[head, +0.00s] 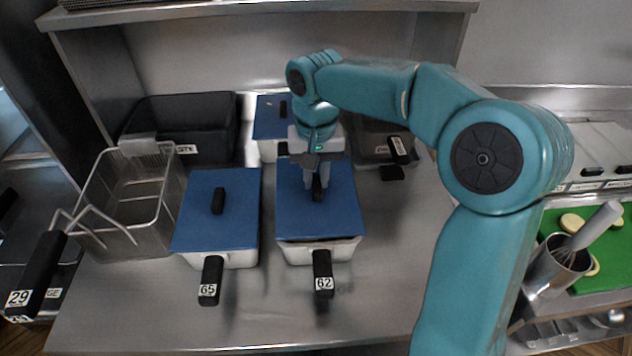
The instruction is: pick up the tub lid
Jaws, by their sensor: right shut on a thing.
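Blue tub lids with black knobs cover white tubs on the steel counter. My right gripper (317,188) is over the lid (330,222) of the tub (328,251) with handle 62. It points down and is shut on that lid's black knob (317,191). The lid looks slightly raised at its front edge, where a dark gap shows above the tub rim. A second blue lid (235,218) lies on the tub with handle 65 to the left. A third blue lid (268,120) sits behind, partly hidden by my right arm. My left gripper is out of view.
A wire fry basket (130,205) with handle 29 stands at the left. A black bin (195,130) is behind it, and another dark container (375,145) is behind my right arm. A whisk in a steel pot (552,268) and a green board (608,240) are at the right.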

